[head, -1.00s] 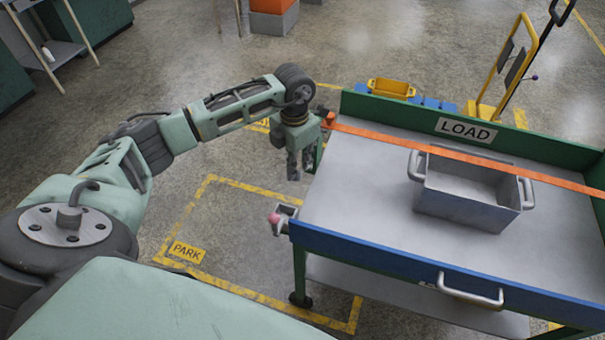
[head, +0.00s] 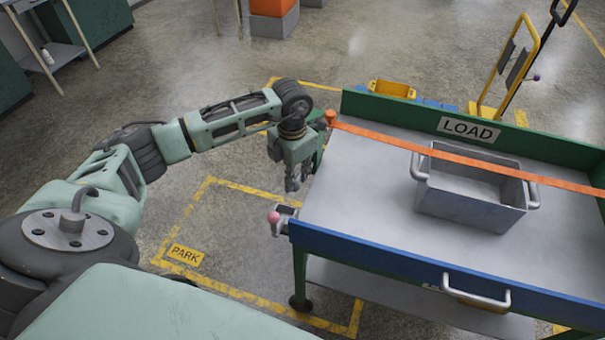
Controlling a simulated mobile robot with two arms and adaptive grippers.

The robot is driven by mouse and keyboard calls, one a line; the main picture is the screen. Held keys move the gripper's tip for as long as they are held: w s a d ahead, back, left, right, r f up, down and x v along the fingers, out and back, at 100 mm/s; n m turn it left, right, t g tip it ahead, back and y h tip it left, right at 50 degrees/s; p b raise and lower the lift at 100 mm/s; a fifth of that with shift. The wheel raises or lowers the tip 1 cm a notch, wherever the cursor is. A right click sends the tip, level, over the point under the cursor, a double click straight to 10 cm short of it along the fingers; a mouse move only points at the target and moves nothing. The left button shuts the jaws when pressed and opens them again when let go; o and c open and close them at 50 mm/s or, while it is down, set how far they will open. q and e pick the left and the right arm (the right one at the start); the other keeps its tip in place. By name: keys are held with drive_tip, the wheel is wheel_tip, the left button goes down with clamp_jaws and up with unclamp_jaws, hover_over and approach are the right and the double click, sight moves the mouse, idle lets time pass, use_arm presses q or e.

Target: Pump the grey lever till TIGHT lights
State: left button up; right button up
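An orange strap (head: 470,158) runs across the cart top over a grey open bin (head: 470,205). Its left end meets an orange piece (head: 331,117) at the cart's far left corner. My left gripper (head: 296,182) hangs fingers down just left of the cart, below that corner in the picture. Its fingers are small and I cannot tell how far apart they are; nothing clear shows between them. A small grey fitting with a pink knob (head: 273,217) sits at the near left corner. I cannot make out the grey lever for certain, nor a TIGHT light. My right gripper is not in view.
The cart has a green back board with a LOAD sign (head: 468,130) and a blue front edge (head: 400,262) with a handle. A yellow bin (head: 391,89) and yellow trolley (head: 505,75) stand behind. The floor by the PARK label (head: 185,255) is clear.

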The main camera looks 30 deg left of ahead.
use_arm(q)
drive_tip(key=shift+f, duration=0.1)
drive_tip(key=shift+s+d+f+b, duration=0.1)
drive_tip(key=shift+s+f+b, duration=0.15)
drive_tip(key=shift+f+b, duration=0.4)
drive_tip(key=shift+s+d+f+b, duration=0.1)
drive_tip(key=shift+s+f+b, duration=0.1)
drive_tip(key=shift+f+b, duration=0.4)
drive_tip(key=shift+f, duration=0.15)
drive_tip(key=shift+f+b, duration=0.7)
drive_tip(key=shift+f, duration=0.3)
drive_tip(key=shift+w+a+r+p, duration=0.1)
drive_tip(key=shift+r+p, duration=0.75)
drive_tip(key=shift+r, duration=0.5)
drive_tip(key=shift+w+r+p, duration=0.1)
drive_tip(key=shift+r+p, duration=0.75)
drive_tip(key=shift+r, duration=0.5)
drive_tip(key=shift+w+a+r+p, duration=0.1)
drive_tip(key=shift+w+r+p, duration=0.2)
drive_tip(key=shift+r, duration=0.4)
drive_tip(key=shift+w+a+r+p, duration=0.1)
drive_tip(key=shift+w+r+p, duration=0.2)
drive_tip(key=shift+r, duration=0.4)
drive_tip(key=shift+w+a+r+p, duration=0.1)
drive_tip(key=shift+w+r+p, duration=0.2)
drive_tip(key=shift+r, duration=0.4)
